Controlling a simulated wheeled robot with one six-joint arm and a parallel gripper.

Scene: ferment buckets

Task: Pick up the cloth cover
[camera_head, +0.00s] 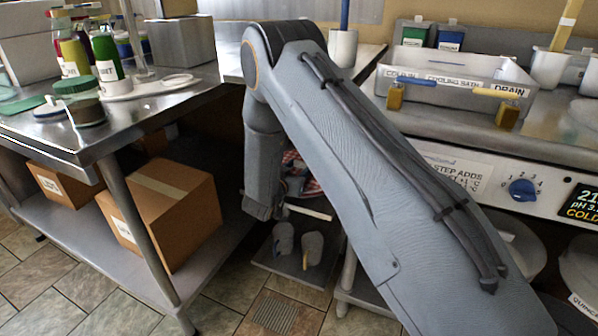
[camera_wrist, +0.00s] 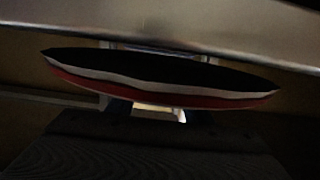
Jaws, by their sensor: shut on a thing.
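The cloth cover shows in the wrist view (camera_wrist: 160,95) as a wide, dark, flattened shape with a white and red edge. It spans most of the picture, below a pale metal surface. My gripper (camera_wrist: 150,112) is shut on it at the middle, with the finger parts mostly hidden in shadow. In the head view, a red and white checked patch of the cloth cover (camera_head: 311,185) shows in the gap behind my arm, low under the counter. My gripper is hidden there by my arm.
A metal table (camera_head: 150,105) with bottles stands at left, with cardboard boxes (camera_head: 160,210) on its lower shelf. A grey tray (camera_head: 455,85) and a control panel with a blue knob (camera_head: 522,190) are at right. Grey shoe-like items (camera_head: 312,248) sit on a low shelf.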

